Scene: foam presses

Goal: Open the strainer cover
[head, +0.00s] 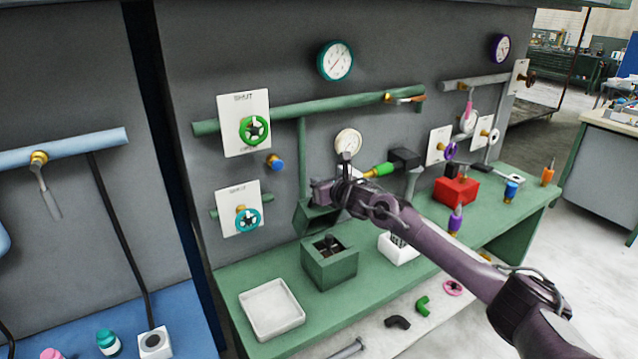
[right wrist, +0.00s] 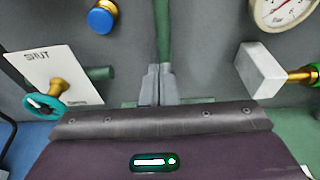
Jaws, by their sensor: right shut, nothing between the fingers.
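The strainer is a green box (head: 331,272) on the green bench, and its top is open. A dark piece (head: 328,243) shows inside it. A dark green panel (head: 312,219) stands raised behind the box and looks like its cover; my right gripper partly hides its top. My right gripper (head: 318,192) is shut and empty at the top of this panel, and I cannot tell if they touch. In the right wrist view, the closed fingers (right wrist: 158,85) point at the grey wall, before a green vertical pipe (right wrist: 162,32). My left gripper is not in view.
A white tray (head: 272,309) lies left of the box, and a white bin (head: 398,251) stands right of it. Valve cards with a green wheel (head: 254,129) and a teal wheel (head: 248,219) hang on the wall. A blue knob (head: 276,163) sticks out between them.

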